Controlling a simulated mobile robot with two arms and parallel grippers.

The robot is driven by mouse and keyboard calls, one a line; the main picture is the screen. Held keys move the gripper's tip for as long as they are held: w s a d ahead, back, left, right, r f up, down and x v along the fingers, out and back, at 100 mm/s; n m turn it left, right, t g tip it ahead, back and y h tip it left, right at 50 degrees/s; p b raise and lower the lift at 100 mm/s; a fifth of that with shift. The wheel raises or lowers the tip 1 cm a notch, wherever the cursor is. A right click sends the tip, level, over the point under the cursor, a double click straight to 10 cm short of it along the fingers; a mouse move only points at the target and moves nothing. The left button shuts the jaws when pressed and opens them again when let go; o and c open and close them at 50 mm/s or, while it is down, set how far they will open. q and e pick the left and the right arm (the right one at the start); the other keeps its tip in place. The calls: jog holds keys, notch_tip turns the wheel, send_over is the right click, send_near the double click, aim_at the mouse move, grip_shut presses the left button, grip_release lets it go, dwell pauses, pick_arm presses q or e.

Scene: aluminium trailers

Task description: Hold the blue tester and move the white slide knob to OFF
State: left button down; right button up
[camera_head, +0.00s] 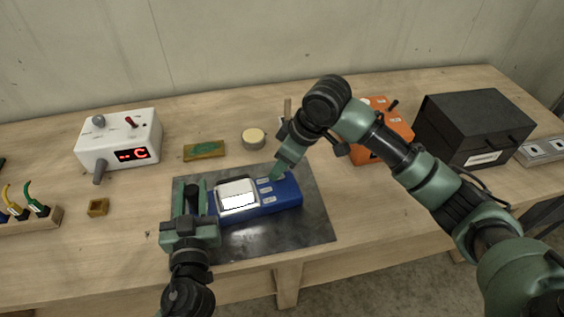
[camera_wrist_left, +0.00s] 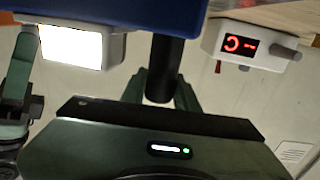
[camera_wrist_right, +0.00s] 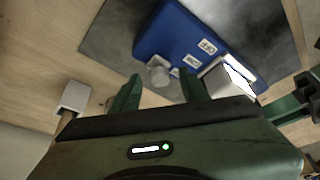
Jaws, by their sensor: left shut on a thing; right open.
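The blue tester (camera_head: 285,198) lies over the dark metal mat, with a pale display block at its left end and small white labels. My left gripper (camera_head: 197,196) is at the tester's left end. In the left wrist view its fingers (camera_wrist_left: 160,92) are shut around a black grip joined to the tester's blue body (camera_wrist_left: 180,12). My right gripper (camera_head: 275,172) is open above the tester's right part. In the right wrist view a pale knob (camera_wrist_right: 158,70) shows beyond the gap between its fingers (camera_wrist_right: 158,92), beside labels including OFF (camera_wrist_right: 208,47). In the head view I cannot make out the knob.
The metal mat (camera_head: 315,228) lies on a wooden bench. Behind are a white box with a red display (camera_head: 118,138), a green-topped block (camera_head: 204,150) and a round pale disc (camera_head: 253,138). An orange device (camera_head: 392,124) and a black case (camera_head: 474,125) stand right, behind my right arm.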

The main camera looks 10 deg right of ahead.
grip_shut()
dwell(1.3)
